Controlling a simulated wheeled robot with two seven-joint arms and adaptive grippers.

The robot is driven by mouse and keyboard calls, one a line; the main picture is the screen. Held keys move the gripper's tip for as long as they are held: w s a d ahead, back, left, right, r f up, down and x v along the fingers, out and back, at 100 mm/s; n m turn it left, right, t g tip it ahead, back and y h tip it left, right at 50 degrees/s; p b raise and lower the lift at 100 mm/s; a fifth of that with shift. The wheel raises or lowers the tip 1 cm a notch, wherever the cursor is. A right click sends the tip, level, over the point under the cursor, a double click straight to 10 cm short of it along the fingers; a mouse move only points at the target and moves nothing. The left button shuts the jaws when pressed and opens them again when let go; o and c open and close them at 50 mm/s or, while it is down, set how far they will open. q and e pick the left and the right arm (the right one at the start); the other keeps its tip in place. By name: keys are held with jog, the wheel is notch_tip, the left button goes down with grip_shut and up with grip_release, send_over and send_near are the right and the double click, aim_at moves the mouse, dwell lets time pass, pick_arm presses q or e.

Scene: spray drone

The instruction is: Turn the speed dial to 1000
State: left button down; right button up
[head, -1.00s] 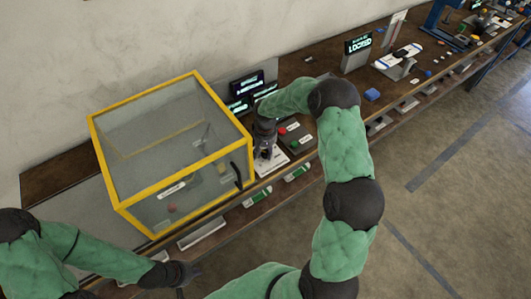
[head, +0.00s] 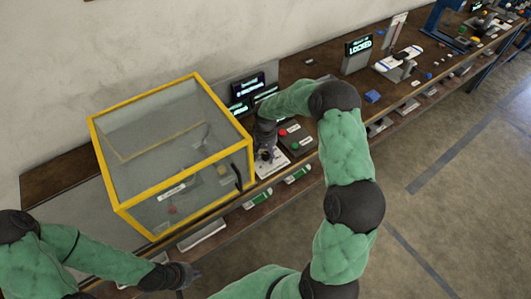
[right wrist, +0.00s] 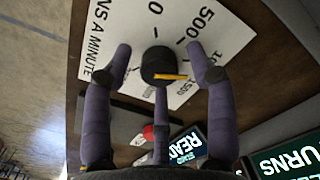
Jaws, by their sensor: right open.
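The speed dial (right wrist: 157,64) is a round black knob with an orange pointer, on a white plate (right wrist: 232,35) marked 0, 500 and higher numbers. In the right wrist view the pointer points right, past the 500, towards the partly covered higher marks; the exact value is hard to tell. My right gripper (right wrist: 160,62) is open, with its purple fingers spread around the knob and gaps beside it. In the head view the right gripper (head: 266,151) is over the plate and hides the dial. My left gripper (head: 187,274) hangs in front of the bench, its fingers unclear.
A yellow-framed glass box (head: 172,150) stands just left of the dial plate. A panel with red and green buttons (head: 294,136) is right of it. Dark screens (head: 247,87) stand behind. A screen reading LOCKED (head: 359,45) stands further right along the bench.

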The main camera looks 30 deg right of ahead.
aim_at(266, 154)
notch_tip(266, 154, up, 12)
dwell(0.5)
dwell(0.5)
